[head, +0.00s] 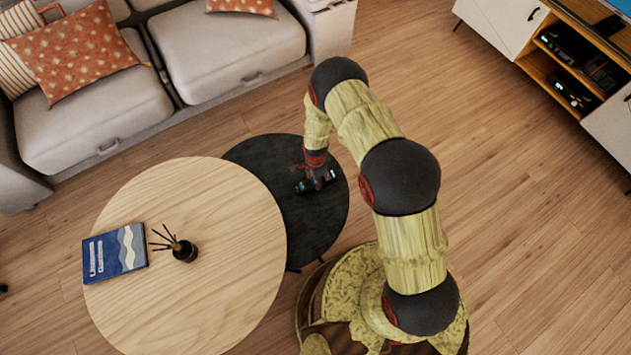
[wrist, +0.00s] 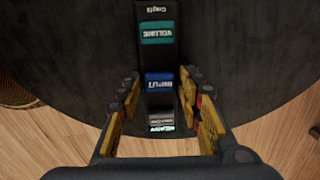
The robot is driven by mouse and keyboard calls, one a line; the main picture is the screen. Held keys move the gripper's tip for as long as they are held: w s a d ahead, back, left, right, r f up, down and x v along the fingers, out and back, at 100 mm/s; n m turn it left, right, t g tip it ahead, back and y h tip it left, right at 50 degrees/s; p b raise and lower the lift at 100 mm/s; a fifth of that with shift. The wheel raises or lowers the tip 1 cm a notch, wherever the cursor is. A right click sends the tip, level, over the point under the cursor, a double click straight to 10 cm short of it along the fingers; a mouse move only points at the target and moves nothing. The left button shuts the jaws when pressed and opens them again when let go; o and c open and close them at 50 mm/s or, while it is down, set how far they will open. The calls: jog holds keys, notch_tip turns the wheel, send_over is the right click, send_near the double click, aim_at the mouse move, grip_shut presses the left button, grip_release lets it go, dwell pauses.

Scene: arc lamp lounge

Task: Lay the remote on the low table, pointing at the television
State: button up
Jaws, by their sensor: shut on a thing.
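The remote (head: 303,186) is a slim black bar with teal, blue and pale labelled buttons. In the wrist view the remote (wrist: 158,58) runs lengthwise between the fingers of my gripper (wrist: 160,82). My gripper (head: 318,178) points down over the dark round table (head: 312,222) and is shut on the remote. The remote is over the tabletop; I cannot tell whether it touches it. In the head view its long side runs roughly left to right, partly hidden by the gripper. Only a corner of the television (head: 616,6) shows at the top right.
A larger pale wooden round table (head: 215,290) overlaps the dark one at left, bearing a blue book (head: 115,253) and a reed diffuser (head: 184,250). A grey sofa (head: 225,45) stands behind. A media cabinet (head: 508,22) is at the right, with open floor (head: 500,190) between.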

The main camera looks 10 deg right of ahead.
jog(key=o, duration=1.4)
notch_tip(320, 180, up, 12)
jog(key=p, duration=0.4)
jog(key=shift+r, duration=0.15)
